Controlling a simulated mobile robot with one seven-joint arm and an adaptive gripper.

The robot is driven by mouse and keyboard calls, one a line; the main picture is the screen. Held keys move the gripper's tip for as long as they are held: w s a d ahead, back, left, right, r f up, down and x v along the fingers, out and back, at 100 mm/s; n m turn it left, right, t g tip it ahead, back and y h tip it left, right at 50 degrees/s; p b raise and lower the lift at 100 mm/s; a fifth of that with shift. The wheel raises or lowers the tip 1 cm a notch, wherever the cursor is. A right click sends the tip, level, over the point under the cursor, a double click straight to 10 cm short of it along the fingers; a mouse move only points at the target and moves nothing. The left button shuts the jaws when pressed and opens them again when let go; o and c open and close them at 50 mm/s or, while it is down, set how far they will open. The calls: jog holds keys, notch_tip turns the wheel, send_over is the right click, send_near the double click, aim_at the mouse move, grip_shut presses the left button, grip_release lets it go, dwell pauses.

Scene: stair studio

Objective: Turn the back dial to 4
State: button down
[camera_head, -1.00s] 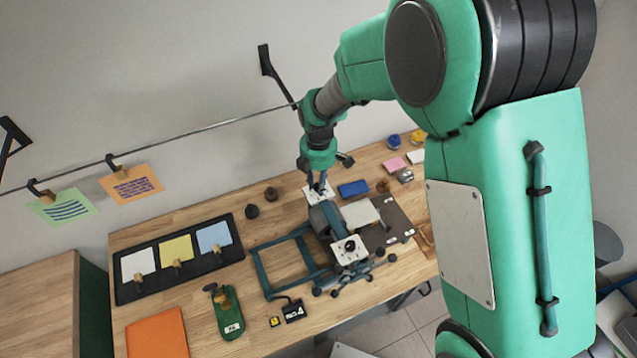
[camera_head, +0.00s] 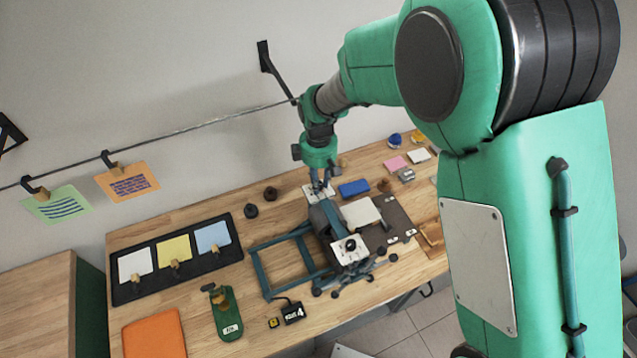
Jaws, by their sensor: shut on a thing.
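A machine with a blue-grey frame (camera_head: 259,275) stands on the wooden table. A white dial plate with a black knob (camera_head: 350,246) faces the front of it. A second white plate (camera_head: 307,191) shows at the machine's back, and the back dial there is mostly hidden by my fingers. My gripper (camera_head: 319,189) points down over this back plate, its fingers shut on the back dial. The dial's marks are too small and covered to read. A small black display (camera_head: 292,312) in front of the frame carries white characters, seemingly ending in 4.
A blue block (camera_head: 354,188) lies close right of my gripper. Two dark knobs (camera_head: 251,211) stand to its left. A black tray with coloured cards (camera_head: 126,291), a green device (camera_head: 228,318) and an orange sheet (camera_head: 155,335) lie at the left. A line with clipped notes hangs behind.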

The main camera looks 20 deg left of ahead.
jog(key=m+b, duration=0.1)
jog(key=m, duration=0.6)
jog(key=m+b, duration=0.1)
jog(key=m, duration=0.5)
jog(key=shift+m, duration=0.4)
jog(key=m, duration=0.4)
jog(key=shift+r, duration=0.1)
jog(key=m, duration=0.4)
jog(key=shift+m, duration=0.4)
jog(key=c, duration=1.5)
grip_release()
notch_tip(320, 180, up, 12)
jog(key=shift+f, duration=0.1)
